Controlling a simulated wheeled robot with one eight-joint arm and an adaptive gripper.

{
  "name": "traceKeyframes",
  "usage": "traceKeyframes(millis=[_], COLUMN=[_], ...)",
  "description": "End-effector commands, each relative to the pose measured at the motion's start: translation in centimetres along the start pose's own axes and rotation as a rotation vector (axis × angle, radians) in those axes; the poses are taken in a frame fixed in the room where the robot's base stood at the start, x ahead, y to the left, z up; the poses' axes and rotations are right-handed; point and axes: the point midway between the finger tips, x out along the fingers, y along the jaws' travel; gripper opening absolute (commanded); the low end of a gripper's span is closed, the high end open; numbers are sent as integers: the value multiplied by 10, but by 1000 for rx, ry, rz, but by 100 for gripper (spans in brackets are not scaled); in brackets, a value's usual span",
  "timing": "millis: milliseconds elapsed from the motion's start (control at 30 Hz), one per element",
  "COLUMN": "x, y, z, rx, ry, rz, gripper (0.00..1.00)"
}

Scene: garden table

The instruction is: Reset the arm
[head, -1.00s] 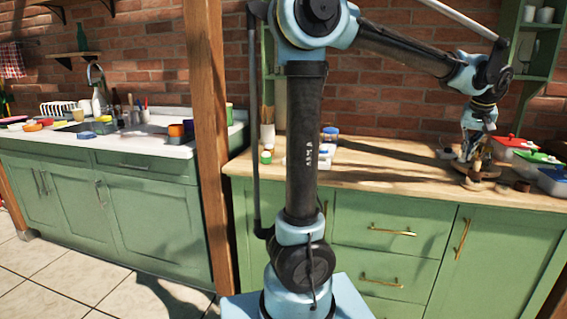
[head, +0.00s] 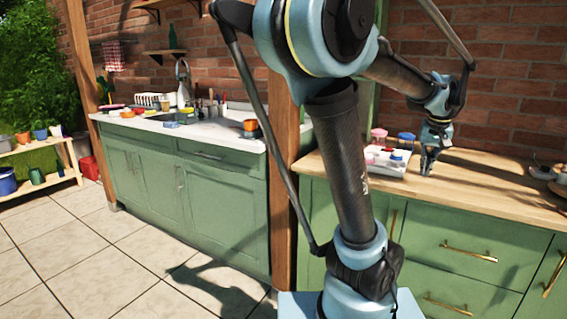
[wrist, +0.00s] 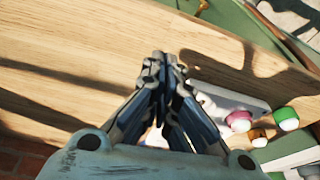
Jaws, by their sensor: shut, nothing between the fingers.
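My gripper (head: 427,165) hangs over the wooden counter (head: 480,184) at the right of the head view, pointing down. In the wrist view my gripper (wrist: 165,62) has its fingers together and nothing between them. The wooden counter (wrist: 90,50) fills much of that view. My gripper is just right of a white tray (head: 388,168) with small jars in the head view. I cannot tell whether it touches the counter.
A jar with a pink lid (head: 378,136) and one with a blue lid (head: 406,139) stand by the tray. A brown post (head: 284,190) rises between this counter and the sink counter (head: 220,136). A low plant shelf (head: 35,190) stands at the far left. Tiled floor is clear.

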Motion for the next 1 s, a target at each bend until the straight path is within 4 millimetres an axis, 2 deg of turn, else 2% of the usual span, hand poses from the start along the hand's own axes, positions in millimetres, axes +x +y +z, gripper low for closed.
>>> traceKeyframes(millis=[33, 200, 500, 800, 1000], x=[5, 18, 44, 73, 94], y=[-19, -68, -135, -178, -194], z=[8, 37, 98, 168, 213], rx=[-27, -90, -200, -314, -385], ry=[-5, -21, -45, -64, -73], rz=[-7, -21, -42, -57, -64], gripper=[0, 0, 0, 0, 0])
